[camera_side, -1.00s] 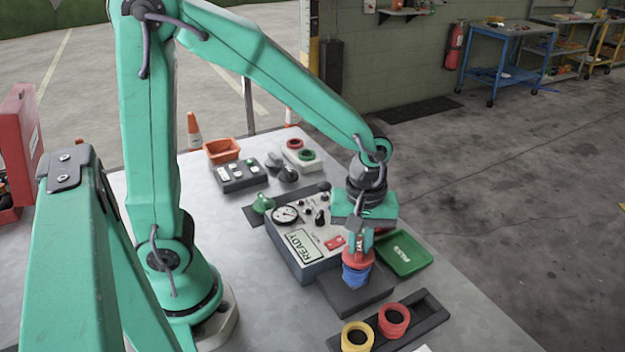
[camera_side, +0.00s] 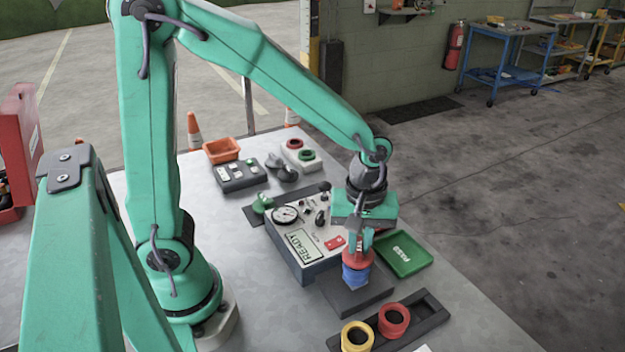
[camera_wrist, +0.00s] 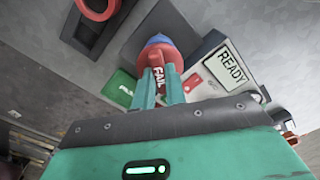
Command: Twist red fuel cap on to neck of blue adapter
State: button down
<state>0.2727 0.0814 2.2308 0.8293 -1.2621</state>
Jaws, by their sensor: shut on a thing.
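The red fuel cap (camera_side: 358,255) sits at the top of the blue adapter (camera_side: 355,276) in the side view. The adapter stands upright on a dark grey block. My gripper (camera_side: 361,243) points down from above and is shut on the cap's upper part. In the wrist view the fingers of my gripper (camera_wrist: 160,88) close on the red cap (camera_wrist: 154,60), with a red tag reading FAIL between them. The blue adapter (camera_wrist: 160,40) shows just beyond the cap. How far the cap is threaded on cannot be told.
A tester box with a READY screen (camera_side: 304,245) stands close left of the adapter. A green tray (camera_side: 404,254) lies to the right. A dark rack (camera_side: 425,312) with a yellow ring (camera_side: 357,337) and a red ring (camera_side: 393,320) is in front. An orange bin (camera_side: 222,150) stands further back.

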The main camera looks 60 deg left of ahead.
jog(key=shift+f, duration=0.9)
dwell(1.5)
jog(key=shift+m, duration=0.3)
jog(key=m, duration=0.5)
jog(key=shift+m, duration=0.4)
jog(key=m, duration=0.5)
jog(key=shift+m, duration=0.3)
jog(key=c, duration=1.4)
grip_release()
jog(key=shift+o, duration=0.2)
jog(key=shift+r, duration=0.1)
jog(key=shift+r, duration=3.8)
